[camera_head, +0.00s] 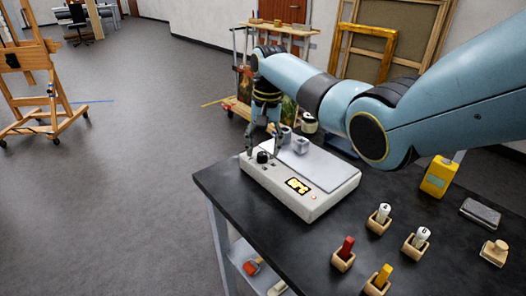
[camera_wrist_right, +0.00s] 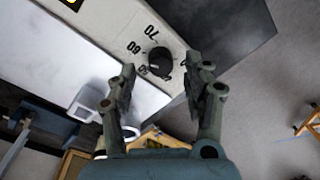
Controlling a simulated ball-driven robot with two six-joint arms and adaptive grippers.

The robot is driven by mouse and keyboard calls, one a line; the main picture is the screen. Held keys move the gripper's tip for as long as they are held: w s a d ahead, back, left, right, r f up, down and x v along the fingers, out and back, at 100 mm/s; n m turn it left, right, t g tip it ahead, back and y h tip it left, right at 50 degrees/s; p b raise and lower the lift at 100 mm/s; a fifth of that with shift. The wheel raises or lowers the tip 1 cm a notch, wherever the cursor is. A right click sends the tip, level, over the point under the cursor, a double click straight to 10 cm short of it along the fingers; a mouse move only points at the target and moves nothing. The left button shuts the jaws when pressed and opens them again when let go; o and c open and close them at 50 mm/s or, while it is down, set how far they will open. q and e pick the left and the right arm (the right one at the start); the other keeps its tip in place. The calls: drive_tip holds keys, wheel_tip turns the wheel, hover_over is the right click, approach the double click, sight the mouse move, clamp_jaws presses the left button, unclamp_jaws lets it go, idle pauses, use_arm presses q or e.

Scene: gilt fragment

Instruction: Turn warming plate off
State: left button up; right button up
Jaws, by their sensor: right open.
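The warming plate (camera_head: 303,205) is a pale box with a grey top plate, standing on the dark table. My right gripper (camera_head: 264,146) is over that end of the plate. In the right wrist view the open fingers (camera_wrist_right: 160,78) are on either side of the knob, with visible gaps. My left gripper is not in view.
The dark table (camera_head: 225,180) also holds small wooden holders with coloured sticks, a yellow container (camera_head: 440,177) and a grey block (camera_head: 480,213). Small metal cups (camera_head: 301,145) stand at the plate's back edge. An easel (camera_head: 38,80) stands on open floor at left.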

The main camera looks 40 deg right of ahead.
drive_tip(key=shift+a+f, duration=0.1)
drive_tip(key=shift+f, duration=0.85)
drive_tip(key=c, duration=0.5)
clamp_jaws()
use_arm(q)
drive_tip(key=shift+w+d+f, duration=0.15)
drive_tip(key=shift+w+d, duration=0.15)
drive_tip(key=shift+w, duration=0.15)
